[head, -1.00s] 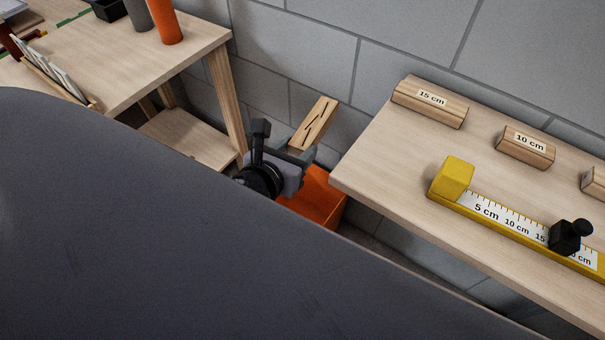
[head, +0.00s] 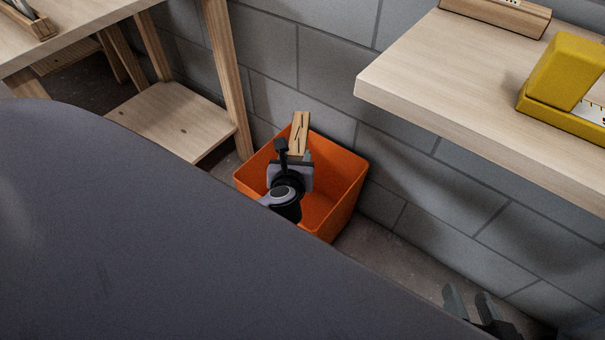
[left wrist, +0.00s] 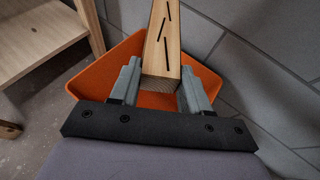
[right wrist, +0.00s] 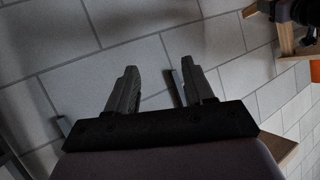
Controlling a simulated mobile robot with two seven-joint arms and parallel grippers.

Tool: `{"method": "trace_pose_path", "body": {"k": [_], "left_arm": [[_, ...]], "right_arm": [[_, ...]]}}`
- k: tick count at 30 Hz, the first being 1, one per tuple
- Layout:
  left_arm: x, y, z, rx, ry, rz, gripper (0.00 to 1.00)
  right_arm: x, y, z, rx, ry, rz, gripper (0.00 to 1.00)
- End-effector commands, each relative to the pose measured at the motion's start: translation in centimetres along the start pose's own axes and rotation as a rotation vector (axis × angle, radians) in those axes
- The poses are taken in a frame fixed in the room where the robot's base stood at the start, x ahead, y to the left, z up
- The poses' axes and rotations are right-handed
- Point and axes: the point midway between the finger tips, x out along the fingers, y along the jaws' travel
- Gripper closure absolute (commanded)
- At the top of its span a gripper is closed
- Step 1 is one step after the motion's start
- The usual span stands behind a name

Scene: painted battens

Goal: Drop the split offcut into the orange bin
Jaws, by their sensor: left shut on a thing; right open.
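The split offcut (head: 301,131) is a short light wood piece with dark cracks along its face. My left gripper (head: 296,160) is shut on it and holds it over the orange bin (head: 349,182), which stands on the floor by the wall. In the left wrist view the offcut (left wrist: 166,42) sits between both fingers (left wrist: 160,88), with the bin's orange wall (left wrist: 88,78) around and below it. I cannot tell exactly how high it is above the rim. My right gripper (head: 470,300) is open and empty at the lower right; the right wrist view shows its fingers (right wrist: 158,90) apart.
A wooden table with a low shelf (head: 172,122) stands left of the bin. The grey block wall (head: 330,62) is close behind the bin.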

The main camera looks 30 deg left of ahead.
Motion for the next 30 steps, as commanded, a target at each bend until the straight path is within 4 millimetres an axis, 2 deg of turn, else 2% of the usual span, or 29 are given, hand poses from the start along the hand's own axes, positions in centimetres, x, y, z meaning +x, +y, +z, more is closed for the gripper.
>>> {"method": "trace_pose_path", "body": {"k": [1,3,11,19,30], "left_arm": [[1.0,0.0,-1.7,-0.005,-0.001,0.011,0.86],[1.6,0.2,-2.5,-0.01,-0.003,0.024,0.86],[2.5,0.3,-3.9,-0.018,-0.005,0.041,0.86],[3.4,0.3,-6.1,-0.017,-0.004,0.04,0.86],[4.4,0.4,-8.6,-0.018,-0.004,0.04,0.86]], "right_arm": [[0.7,0.0,1.0,0.001,0.006,-0.009,0.48],[0.9,-0.2,1.2,0.003,0.012,-0.019,0.48],[1.3,-0.7,1.4,0.016,0.022,-0.043,0.48],[2.8,-2.1,1.9,0.099,0.055,-0.134,0.48],[1.6,-0.2,2.3,-0.058,0.166,-0.052,0.48]]}}
